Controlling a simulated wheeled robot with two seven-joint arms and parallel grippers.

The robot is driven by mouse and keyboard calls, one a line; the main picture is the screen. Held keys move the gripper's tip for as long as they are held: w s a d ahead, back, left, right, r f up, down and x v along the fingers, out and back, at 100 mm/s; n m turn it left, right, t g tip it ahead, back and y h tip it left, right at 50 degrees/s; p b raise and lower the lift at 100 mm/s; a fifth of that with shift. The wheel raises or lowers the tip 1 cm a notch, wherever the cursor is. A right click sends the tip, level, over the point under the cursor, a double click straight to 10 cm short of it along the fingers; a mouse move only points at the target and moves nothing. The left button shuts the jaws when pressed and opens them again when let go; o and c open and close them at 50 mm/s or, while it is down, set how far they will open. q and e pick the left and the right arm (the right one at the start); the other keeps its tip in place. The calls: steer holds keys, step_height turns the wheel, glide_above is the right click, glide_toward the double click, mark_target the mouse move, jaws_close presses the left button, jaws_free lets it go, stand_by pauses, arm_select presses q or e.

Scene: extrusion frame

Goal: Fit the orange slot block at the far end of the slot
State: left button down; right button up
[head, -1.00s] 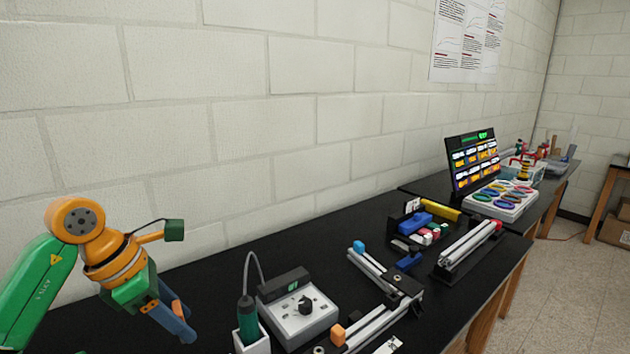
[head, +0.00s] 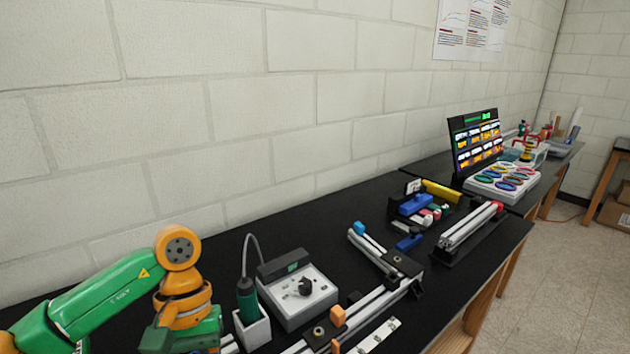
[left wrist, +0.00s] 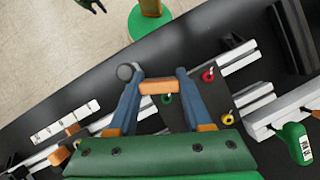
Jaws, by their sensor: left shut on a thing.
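My left gripper (left wrist: 158,88) is shut on an orange block (left wrist: 158,87), held crosswise between its blue fingertips. In the left wrist view the block is over the dark bench. In the head view my left arm comes in at the lower left, and the fingers and held block fall below the picture. The aluminium extrusion frame (head: 373,299) lies on the bench, with a black corner piece (head: 402,265) and a blue block (head: 359,228) on its far rail. Two other orange blocks, one upright (head: 337,316) and one lower (head: 335,347), are at its near end.
A grey control box (head: 300,300) and a white holder with a green-handled tool (head: 246,305) stand left of the frame. Another extrusion rail (head: 470,226) and blue parts lie farther right. A marked white strip (head: 380,337) lies at the front.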

arm_select(q)
steer(key=f+m+b, duration=0.1)
steer(key=f+b, duration=0.2)
steer(key=s+f+b, duration=0.1)
steer(key=f+b, duration=0.2)
steer(key=f, duration=0.1)
steer(key=s+f+m+y+b, duration=0.1)
steer(key=f+b, duration=0.2)
steer(key=b, duration=0.1)
steer(key=shift+f+m, duration=0.3)
steer(key=shift+f, duration=0.05)
steer(key=shift+r, duration=0.1)
